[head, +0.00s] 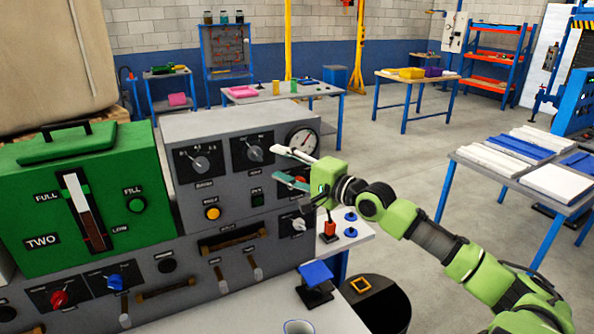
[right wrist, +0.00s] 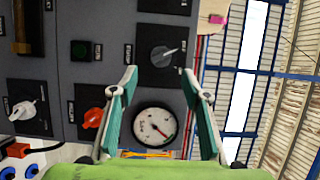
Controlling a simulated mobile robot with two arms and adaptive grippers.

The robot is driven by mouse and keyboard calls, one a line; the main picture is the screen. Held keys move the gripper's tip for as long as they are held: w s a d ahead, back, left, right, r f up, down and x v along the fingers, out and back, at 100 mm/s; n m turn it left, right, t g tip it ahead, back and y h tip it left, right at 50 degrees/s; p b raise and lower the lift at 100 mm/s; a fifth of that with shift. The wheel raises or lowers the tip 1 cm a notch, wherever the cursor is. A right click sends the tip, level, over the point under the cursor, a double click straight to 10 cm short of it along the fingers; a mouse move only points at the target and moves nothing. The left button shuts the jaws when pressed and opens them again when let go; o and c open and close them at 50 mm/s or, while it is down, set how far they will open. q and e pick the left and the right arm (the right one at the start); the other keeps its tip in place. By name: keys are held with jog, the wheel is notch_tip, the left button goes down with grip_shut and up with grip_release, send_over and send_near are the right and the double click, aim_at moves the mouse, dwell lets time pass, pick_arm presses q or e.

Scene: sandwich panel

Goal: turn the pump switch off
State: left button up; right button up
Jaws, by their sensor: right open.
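The grey control panel (head: 225,118) carries several switches, with labels too small to read surely, so I cannot tell which is the pump switch. A grey rotary knob (right wrist: 166,57) shows between my right fingertips in the right wrist view; it also shows in the head view (head: 254,153). An orange knob (right wrist: 93,119) and a white knob (right wrist: 22,110) lie left of the fingers. My right gripper (head: 278,164) is open and empty in front of the panel's right side, near the gauge (right wrist: 154,128). It partly hides the panel there. My left gripper is not seen.
A green case (head: 120,215) stands on the lower panel at left. A red-capped switch (head: 329,230), blue buttons and a blue pad (head: 316,273) are below my right gripper. A black bin (head: 385,305) stands on the floor. Open floor lies beyond the panel.

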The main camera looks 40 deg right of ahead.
jog(key=shift+s+d, duration=0.2)
jog(key=shift+s, duration=1)
jog(key=shift+s+d, duration=0.15)
jog(key=shift+s, duration=1.05)
